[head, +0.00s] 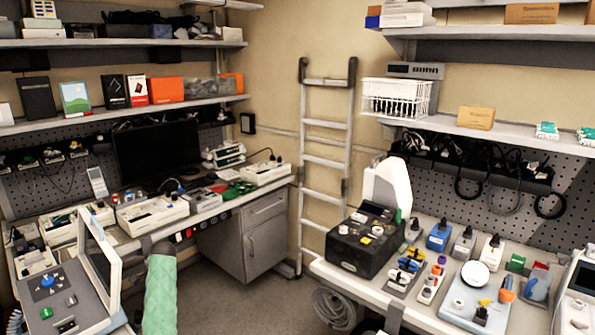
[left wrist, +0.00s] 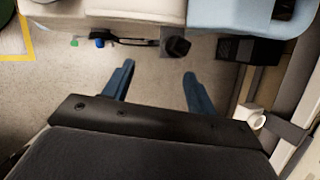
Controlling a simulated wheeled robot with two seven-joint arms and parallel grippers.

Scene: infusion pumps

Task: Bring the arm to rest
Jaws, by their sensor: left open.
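My left gripper (left wrist: 156,82) shows in the left wrist view with its two blue fingers wide apart. Nothing is between the fingers, and pale floor (left wrist: 75,105) lies beyond them. The fingers appear apart from the surrounding things. Neither gripper can be made out in the head view, and my right gripper shows in no view.
The left bench (head: 215,205) holds several white devices and a dark monitor (head: 158,152). The right bench (head: 405,312) holds a black box (head: 350,255) and small bottles. A ladder (head: 325,165) leans at the back wall. Grey floor (head: 215,290) is open between the benches.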

